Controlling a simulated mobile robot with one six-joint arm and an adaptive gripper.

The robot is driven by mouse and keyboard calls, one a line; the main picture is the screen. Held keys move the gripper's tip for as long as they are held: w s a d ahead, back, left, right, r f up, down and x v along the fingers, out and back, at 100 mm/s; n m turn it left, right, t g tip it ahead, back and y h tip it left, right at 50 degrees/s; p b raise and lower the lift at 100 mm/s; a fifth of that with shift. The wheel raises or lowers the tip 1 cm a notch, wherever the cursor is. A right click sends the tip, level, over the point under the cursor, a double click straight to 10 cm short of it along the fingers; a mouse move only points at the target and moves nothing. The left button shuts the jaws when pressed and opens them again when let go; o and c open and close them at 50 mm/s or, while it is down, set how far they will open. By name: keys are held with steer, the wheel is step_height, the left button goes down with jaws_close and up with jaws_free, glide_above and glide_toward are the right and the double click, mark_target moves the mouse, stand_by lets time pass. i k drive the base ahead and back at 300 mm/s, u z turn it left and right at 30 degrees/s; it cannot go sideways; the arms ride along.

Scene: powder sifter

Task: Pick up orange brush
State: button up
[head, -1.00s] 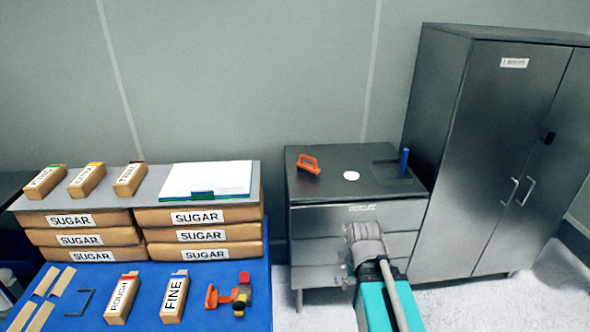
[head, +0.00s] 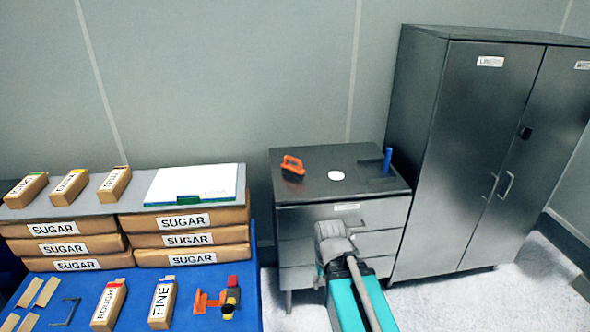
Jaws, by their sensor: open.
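An orange brush (head: 293,166) with a loop-shaped handle and dark underside lies on the top left of a low metal drawer cabinet (head: 318,158). My arm reaches up from the bottom of the head view. Its grey wrist end is in front of the cabinet's drawers, lower than the brush and to its right. My gripper (head: 321,275) shows only in small part beside the wrist, apart from the brush, and its fingertips are hard to make out. Nothing shows held in it.
A white disc (head: 336,175) and a blue upright item (head: 387,160) are on the same cabinet top. A tall metal cabinet (head: 465,160) stands right. A blue table (head: 215,318) with sugar bags (head: 190,238) and small boxes is left.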

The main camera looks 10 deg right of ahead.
mark_target(296, 172)
steer(key=u, duration=0.05)
steer(key=i, duration=1)
steer(key=z, duration=0.05)
